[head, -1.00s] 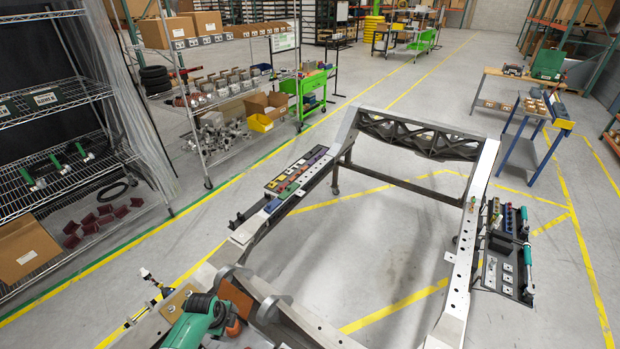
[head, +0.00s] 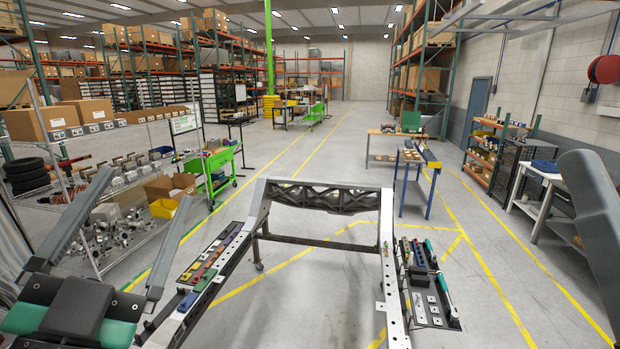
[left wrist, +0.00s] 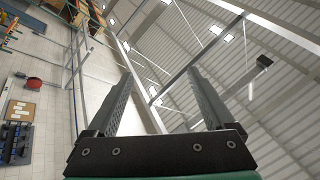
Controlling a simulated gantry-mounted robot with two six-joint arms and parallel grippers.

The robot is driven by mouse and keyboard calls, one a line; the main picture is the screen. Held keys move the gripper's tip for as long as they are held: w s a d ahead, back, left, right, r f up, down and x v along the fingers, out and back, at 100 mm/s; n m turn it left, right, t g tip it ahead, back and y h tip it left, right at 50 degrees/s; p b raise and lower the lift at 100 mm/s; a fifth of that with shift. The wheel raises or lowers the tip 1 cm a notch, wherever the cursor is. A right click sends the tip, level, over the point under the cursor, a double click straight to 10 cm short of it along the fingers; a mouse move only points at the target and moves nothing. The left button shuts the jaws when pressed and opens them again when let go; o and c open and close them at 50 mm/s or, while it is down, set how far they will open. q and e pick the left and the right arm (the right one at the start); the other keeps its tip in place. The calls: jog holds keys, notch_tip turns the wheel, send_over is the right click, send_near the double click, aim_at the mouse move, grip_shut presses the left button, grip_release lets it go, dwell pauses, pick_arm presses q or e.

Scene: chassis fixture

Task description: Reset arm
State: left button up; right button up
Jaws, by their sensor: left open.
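My left gripper (head: 148,193) is raised at the lower left of the head view, with its two long grey fingers spread apart and pointing up and away. It is open, with nothing between the fingers. In the left wrist view its fingers (left wrist: 158,75) also stand wide apart against the ceiling and wall. The chassis frame (head: 330,198) stands in the middle, to the right of the gripper and apart from its fingertips. My right gripper cannot be made out; a smooth grey part at the right edge seems to be mine.
A parts tray (head: 212,255) with coloured blocks lies along the left rail. A tool tray (head: 425,285) is beside the right rail. A wire shelf (head: 108,185) with metal parts is at left, a green cart (head: 218,172) behind. Floor inside the frame is clear.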

pick_arm(q)
jog(key=s+r+n+t, duration=0.3)
jog(key=s+r+n, duration=0.3)
jog(key=s, duration=0.4)
jog(key=shift+s+a+n+h, duration=0.25)
jog(key=shift+n+h, duration=0.15)
jog(key=shift+n, duration=0.2)
jog(key=shift+w, duration=0.1)
